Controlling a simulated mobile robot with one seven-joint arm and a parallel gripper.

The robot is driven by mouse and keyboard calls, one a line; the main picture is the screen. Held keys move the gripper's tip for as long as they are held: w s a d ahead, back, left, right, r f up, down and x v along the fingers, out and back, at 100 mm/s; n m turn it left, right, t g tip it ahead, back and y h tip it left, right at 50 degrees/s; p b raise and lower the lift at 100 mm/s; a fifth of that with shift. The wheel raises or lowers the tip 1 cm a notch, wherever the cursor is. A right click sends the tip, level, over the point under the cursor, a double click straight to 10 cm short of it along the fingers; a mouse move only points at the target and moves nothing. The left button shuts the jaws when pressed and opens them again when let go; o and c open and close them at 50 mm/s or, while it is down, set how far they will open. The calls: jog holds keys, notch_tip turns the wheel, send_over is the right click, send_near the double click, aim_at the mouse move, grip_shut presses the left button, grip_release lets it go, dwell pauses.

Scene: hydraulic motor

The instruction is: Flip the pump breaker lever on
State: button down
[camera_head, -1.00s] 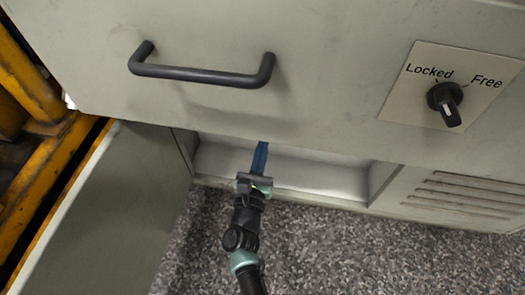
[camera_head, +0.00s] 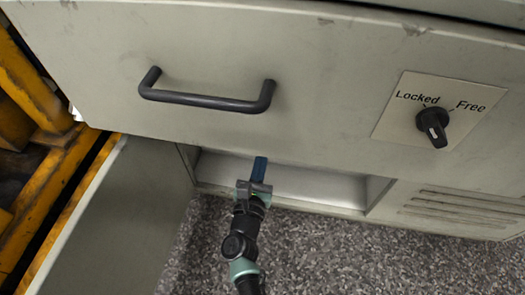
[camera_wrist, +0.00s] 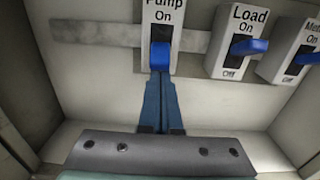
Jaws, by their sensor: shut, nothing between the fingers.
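The pump breaker (camera_wrist: 178,38) is at the top centre of the wrist view, with a "Pump On" label above a dark slot. Its blue lever (camera_wrist: 161,56) shows low in that slot, and dark slot shows above it. The label below it is hidden. My gripper (camera_wrist: 158,76) is shut and empty, its blue fingers pointing up to just under the lever. I cannot tell whether the fingertips touch it. In the head view my gripper (camera_head: 260,160) reaches into the open low compartment (camera_head: 310,183); the breakers are hidden there by the cabinet front.
The load breaker (camera_wrist: 236,42) and another breaker (camera_wrist: 295,52) sit to the right, with blue levers sticking out. A dark handle (camera_head: 207,101) and a Locked/Free knob (camera_head: 433,127) are on the cabinet front above. An open door panel (camera_head: 115,215) stands left of my arm.

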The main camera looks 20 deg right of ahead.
jog(key=shift+s+r+g+y+p, duration=0.15)
jog(key=shift+g+y+p, duration=0.25)
jog(key=shift+p, duration=0.75)
jog(key=shift+r+g+y+p, duration=0.2)
jog(key=shift+g+p, duration=0.3)
jog(key=shift+p, duration=0.6)
